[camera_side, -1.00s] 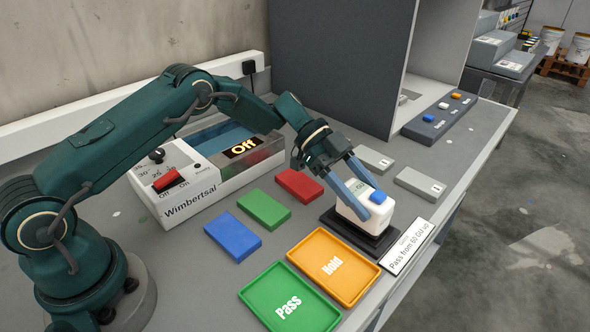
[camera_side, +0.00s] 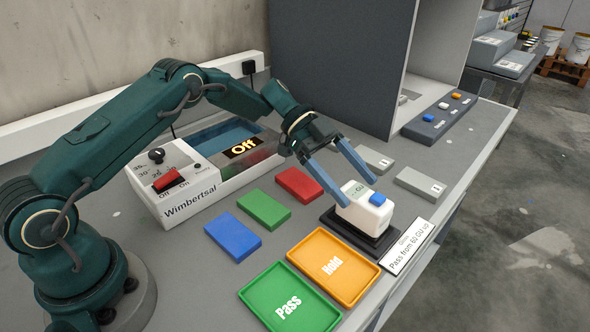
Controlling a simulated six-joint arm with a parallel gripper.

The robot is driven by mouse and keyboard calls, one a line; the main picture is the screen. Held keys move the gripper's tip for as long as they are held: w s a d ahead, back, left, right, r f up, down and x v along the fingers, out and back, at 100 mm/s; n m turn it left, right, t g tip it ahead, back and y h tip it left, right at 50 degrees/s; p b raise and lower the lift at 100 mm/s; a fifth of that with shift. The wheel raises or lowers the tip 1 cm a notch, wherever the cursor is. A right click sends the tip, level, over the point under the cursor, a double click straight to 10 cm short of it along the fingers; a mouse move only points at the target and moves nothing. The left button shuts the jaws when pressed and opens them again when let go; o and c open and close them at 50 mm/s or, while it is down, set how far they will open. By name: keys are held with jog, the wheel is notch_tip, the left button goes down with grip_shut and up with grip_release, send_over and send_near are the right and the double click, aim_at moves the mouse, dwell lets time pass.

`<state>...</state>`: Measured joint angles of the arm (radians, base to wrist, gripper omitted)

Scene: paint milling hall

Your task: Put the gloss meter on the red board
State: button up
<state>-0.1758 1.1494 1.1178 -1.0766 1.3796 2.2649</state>
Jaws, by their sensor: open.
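The gloss meter (camera_side: 362,212) is a small white box with a blue button on top and a little display. It sits on a black stand (camera_side: 345,234) at the right of the bench. The red board (camera_side: 299,185) lies flat on the bench, up and left of the meter, with nothing on it. My gripper (camera_side: 350,188) is open, its two blue-grey fingers apart, above and behind the meter. The fingers hold nothing; I cannot tell if the near fingertip touches the meter.
Green (camera_side: 264,209) and blue (camera_side: 233,235) boards lie left of the red one. An orange Hold tray (camera_side: 318,283) and a green Pass tray (camera_side: 270,305) are in front. The white Wimbertsal machine (camera_side: 190,200) stands behind the boards. Grey blocks (camera_side: 420,183) lie at right.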

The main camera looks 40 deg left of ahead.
jog(key=shift+a+r, duration=0.25)
jog(key=shift+a, duration=0.15)
jog(key=c, duration=0.4)
jog(key=shift+a, duration=0.15)
jog(key=shift+r, duration=0.1)
